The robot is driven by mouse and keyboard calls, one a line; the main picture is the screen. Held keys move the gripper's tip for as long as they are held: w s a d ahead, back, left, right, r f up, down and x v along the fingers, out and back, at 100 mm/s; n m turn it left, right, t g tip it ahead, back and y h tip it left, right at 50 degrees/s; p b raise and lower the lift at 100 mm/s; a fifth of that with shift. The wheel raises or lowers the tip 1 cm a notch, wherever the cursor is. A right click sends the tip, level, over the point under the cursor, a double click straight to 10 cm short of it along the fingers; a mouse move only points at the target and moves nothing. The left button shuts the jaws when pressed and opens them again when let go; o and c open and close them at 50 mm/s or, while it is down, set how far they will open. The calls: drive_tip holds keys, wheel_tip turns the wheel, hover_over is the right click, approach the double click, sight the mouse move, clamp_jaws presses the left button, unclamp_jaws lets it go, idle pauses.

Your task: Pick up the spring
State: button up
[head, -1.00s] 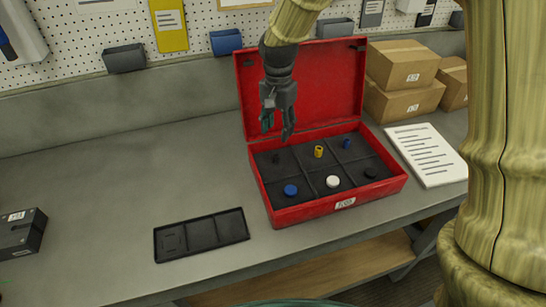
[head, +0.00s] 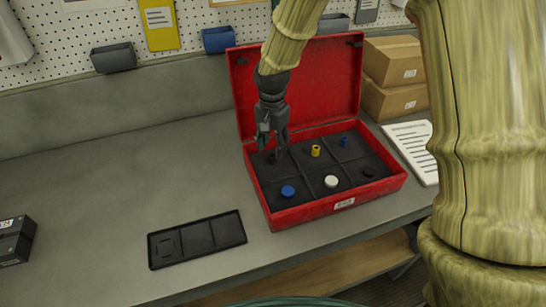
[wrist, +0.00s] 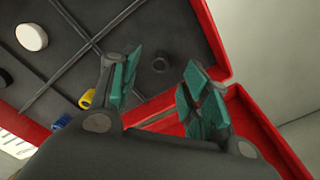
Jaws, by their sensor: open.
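A small dark hollow round piece (wrist: 160,65) stands in the back-left compartment of the red box; it may be the spring, but its coils cannot be made out. In the head view this dark piece (head: 272,159) is partly hidden by my fingers. My gripper (head: 271,148) is pointed down over that compartment, open and empty. In the wrist view the green-padded fingers of my gripper (wrist: 162,90) are spread, with the dark piece seen between and beyond them.
The red box (head: 318,215) has its lid (head: 310,85) raised behind my gripper. Nearby compartments hold a yellow piece (head: 315,150), blue pieces (head: 288,191), a white disc (head: 331,181) and a black piece (head: 368,172). A black tray (head: 197,238) lies front left.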

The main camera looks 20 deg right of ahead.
sight(273, 155)
drive_tip(key=shift+w+d+f+p, duration=0.1)
drive_tip(key=shift+f+p, duration=0.8)
drive_tip(key=shift+f, duration=0.45)
drive_tip(key=shift+f+p, duration=0.35)
drive_tip(key=shift+f, duration=0.95)
drive_tip(key=c, duration=1)
